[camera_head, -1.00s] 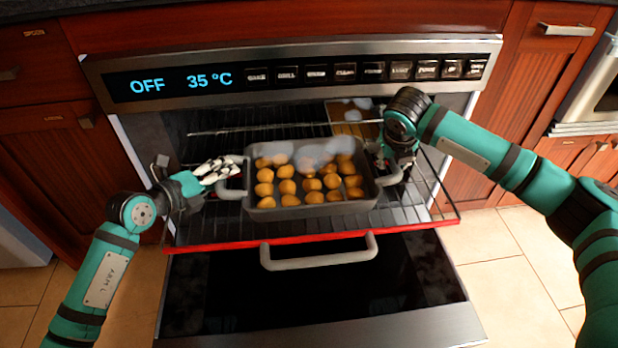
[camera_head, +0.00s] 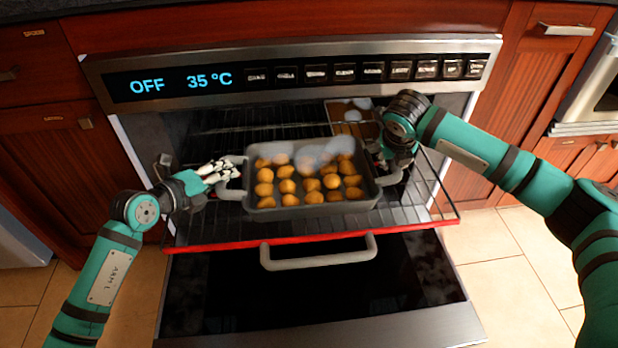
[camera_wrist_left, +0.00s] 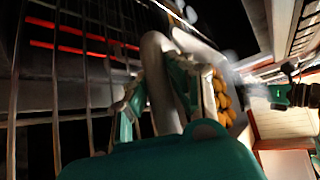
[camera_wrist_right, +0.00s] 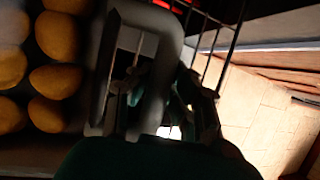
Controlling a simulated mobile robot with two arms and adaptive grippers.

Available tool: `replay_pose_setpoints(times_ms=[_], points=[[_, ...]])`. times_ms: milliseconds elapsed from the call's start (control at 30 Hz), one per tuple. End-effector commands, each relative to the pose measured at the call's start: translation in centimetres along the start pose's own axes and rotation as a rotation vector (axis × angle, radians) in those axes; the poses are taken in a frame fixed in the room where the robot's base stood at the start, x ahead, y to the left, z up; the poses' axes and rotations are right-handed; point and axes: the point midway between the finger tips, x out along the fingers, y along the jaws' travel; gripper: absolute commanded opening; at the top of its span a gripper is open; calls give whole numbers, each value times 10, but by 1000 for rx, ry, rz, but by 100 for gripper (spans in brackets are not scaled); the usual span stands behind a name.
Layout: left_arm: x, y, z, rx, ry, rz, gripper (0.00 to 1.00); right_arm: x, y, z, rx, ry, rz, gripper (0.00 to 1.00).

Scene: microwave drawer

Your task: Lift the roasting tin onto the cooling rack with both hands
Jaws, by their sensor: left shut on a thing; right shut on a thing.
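The grey roasting tin (camera_head: 318,209) with rounded golden pieces in it sits on the pulled-out wire shelf in the head view. My left gripper (camera_head: 226,174) is shut on the tin's left handle, a pale bar that also shows in the left wrist view (camera_wrist_left: 160,85). My right gripper (camera_head: 383,163) is at the tin's right handle (camera_head: 392,178) and shut on it; its fingers are partly hidden by the wrist in the head view. The right wrist view shows the handle (camera_wrist_right: 165,45) between the fingers. I cannot make out a separate cooling rack.
The wire shelf (camera_head: 415,210) has a red front edge. Below it is the open oven door or drawer with a grey handle (camera_head: 318,260). Another tray (camera_head: 350,118) is further back on the right. The control panel (camera_head: 290,75) reads OFF and 35 °C. Steam drifts over the tin.

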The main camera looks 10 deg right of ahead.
Motion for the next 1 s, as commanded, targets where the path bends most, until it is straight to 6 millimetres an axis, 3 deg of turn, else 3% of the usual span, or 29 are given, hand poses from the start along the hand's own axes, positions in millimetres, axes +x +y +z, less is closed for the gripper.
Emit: replay_pose_setpoints(times_ms=[367,1000], points=[[-2,-4,4,-2,-4,0,0,-6,-1,4,-2,-6,2,0],[-20,-43,23,0,-6,-2,0,-48,-10,21,-2,-5,2,0]])
